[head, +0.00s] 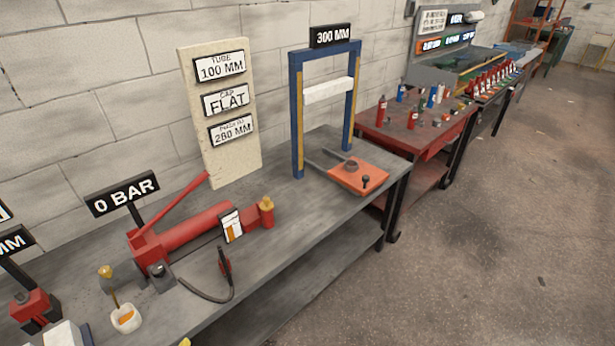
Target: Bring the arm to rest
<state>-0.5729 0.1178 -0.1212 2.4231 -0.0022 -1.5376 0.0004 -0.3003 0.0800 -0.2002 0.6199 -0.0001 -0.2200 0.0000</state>
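Neither of my grippers shows in the head view, and no arm shows that I can make out. The grey bench (290,235) runs from the lower left toward the upper middle. On it lies a red hand pump (195,230) with a raised red lever, a black hose and a "0 BAR" sign (122,193).
A cream board (249,150) with several signs leans on the block wall. A white cup (126,320) and a small red block (35,310) stand at the near left. A red table (400,137) with bottles stands beyond the bench. The concrete floor (480,240) at right is clear.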

